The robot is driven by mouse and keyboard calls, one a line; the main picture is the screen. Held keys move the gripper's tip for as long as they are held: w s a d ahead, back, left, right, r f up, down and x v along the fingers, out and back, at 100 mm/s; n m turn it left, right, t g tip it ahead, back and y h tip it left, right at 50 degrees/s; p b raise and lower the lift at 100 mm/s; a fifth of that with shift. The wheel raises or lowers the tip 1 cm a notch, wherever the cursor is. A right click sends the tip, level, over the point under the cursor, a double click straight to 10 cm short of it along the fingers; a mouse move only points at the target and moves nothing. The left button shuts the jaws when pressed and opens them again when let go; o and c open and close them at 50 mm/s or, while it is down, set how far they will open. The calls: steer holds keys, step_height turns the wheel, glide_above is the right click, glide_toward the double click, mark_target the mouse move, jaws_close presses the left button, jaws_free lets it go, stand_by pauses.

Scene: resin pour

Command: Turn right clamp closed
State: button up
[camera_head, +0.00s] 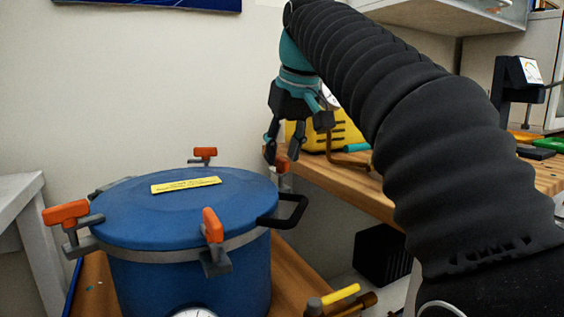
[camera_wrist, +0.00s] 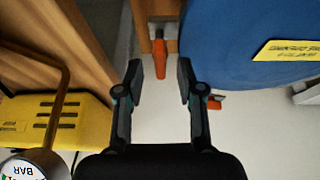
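The blue pressure pot (camera_head: 180,225) stands at the lower left with a blue lid and a yellow label. The right clamp (camera_head: 282,166) has an orange handle and sits at the lid's right edge, partly behind my gripper. In the wrist view the right clamp (camera_wrist: 159,58) shows its orange handle beyond and between my fingertips. My gripper (camera_head: 283,152) points down over this clamp. In the wrist view my gripper (camera_wrist: 160,82) is open, with nothing between its fingers. Other orange clamps sit at the lid's left (camera_head: 66,212), front (camera_head: 212,226) and back (camera_head: 204,154).
A black handle (camera_head: 290,211) sticks out from the pot's right side. A wooden bench (camera_head: 340,183) with a yellow device (camera_head: 345,134) and a bent copper pipe (camera_wrist: 58,100) lies to the right. A yellow-handled valve (camera_head: 342,297) is at the lower front. A white table (camera_head: 20,190) stands left.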

steer(key=shift+w+a+f, duration=0.1)
steer(key=shift+w+f, duration=0.1)
steer(key=shift+f, duration=0.3)
jaws_close()
